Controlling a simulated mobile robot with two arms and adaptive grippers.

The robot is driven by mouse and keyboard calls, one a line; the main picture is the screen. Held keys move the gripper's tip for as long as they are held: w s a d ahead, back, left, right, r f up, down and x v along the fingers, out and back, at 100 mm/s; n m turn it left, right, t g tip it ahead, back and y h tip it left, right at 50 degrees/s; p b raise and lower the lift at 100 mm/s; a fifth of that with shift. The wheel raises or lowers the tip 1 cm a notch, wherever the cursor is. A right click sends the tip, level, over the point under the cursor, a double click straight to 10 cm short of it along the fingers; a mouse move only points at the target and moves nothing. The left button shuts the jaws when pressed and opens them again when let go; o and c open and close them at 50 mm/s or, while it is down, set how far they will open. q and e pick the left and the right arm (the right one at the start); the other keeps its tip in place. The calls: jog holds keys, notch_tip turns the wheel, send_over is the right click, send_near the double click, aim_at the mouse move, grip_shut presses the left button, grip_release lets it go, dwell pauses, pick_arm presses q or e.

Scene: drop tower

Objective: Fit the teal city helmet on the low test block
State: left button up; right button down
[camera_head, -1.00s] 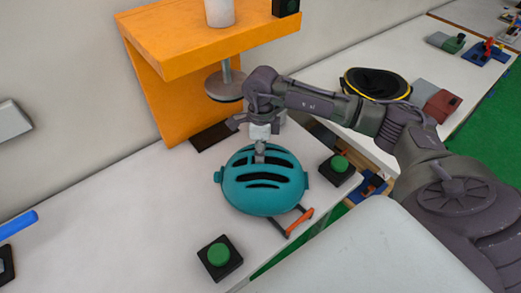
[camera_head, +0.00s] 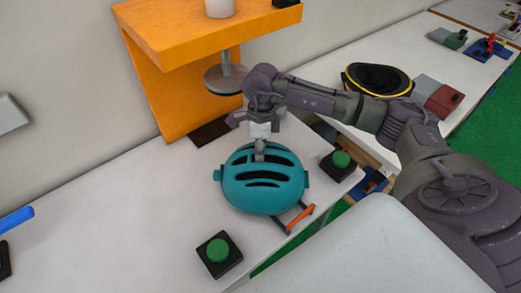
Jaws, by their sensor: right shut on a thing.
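The teal helmet (camera_head: 264,196) with dark vent slots sits low over the white table in the middle of the head view. My right gripper (camera_head: 260,154) comes down from above and is shut on the helmet's top, at the vents. I cannot tell whether the helmet touches the table or hangs just above it. No low test block can be made out; the helmet and my arm hide part of the table. My left gripper is not in view.
An orange drop tower (camera_head: 165,95) with a grey disc (camera_head: 226,80) stands behind. Black boxes with green buttons flank the helmet, one in front (camera_head: 218,251), one right (camera_head: 341,163). An orange-handled tool (camera_head: 300,217) lies close by.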

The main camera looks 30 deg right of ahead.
jog(key=shift+f, duration=0.15)
jog(key=c, duration=0.9)
grip_release()
jog(key=c, duration=0.4)
jog(key=shift+o, duration=0.2)
jog(key=shift+r, duration=0.2)
jog(key=shift+r+p, duration=0.45)
jog(key=shift+r, duration=0.45)
